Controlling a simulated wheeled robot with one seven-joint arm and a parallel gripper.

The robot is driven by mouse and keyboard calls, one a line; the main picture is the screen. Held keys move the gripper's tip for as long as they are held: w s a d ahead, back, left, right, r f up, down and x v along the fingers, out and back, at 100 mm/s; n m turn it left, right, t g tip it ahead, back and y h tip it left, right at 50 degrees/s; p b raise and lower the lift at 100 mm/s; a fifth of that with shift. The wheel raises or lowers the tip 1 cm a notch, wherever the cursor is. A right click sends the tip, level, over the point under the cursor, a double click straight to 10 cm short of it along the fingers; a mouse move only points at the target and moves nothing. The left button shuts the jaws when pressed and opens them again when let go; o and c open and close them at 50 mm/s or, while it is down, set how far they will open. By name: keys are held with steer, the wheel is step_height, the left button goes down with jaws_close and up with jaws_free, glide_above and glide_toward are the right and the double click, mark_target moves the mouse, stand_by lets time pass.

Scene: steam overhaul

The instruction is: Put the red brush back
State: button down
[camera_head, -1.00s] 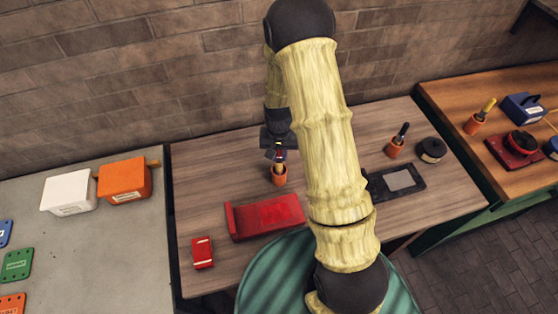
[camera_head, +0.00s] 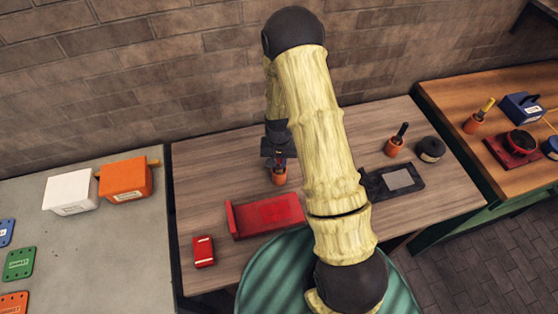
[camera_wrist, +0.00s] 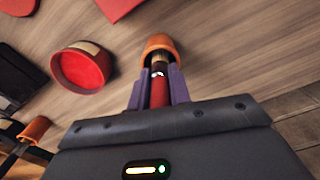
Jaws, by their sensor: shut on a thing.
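The red brush (camera_wrist: 159,92) is upright in my gripper (camera_wrist: 159,88), its red handle between the two purple fingers. Its tan lower end (camera_wrist: 159,60) points into the orange cup (camera_wrist: 158,42) in the wrist view. In the head view my gripper (camera_head: 279,156) is right above this cup (camera_head: 279,177), which stands on the wooden table (camera_head: 205,160). How deep the brush end sits in the cup is hidden.
A red block-like stand (camera_head: 265,215) and a small red box (camera_head: 203,251) lie in front. Another orange cup (camera_head: 394,148) holds a dark-handled tool, beside a black round thing (camera_head: 431,149). A round red-topped container (camera_wrist: 83,68) shows in the wrist view.

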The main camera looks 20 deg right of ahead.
steer(key=c, duration=1.3)
jaws_free()
step_height(320, 180, up, 12)
steer(key=b, duration=0.2)
steer(key=shift+r+b, duration=0.15)
steer(key=shift+b, duration=0.2)
steer(key=s+r+n+t, duration=0.2)
steer(key=s+r, duration=0.7)
steer(key=s, duration=0.5)
steer(key=shift+n+t, duration=0.3)
steer(key=shift+n, duration=0.5)
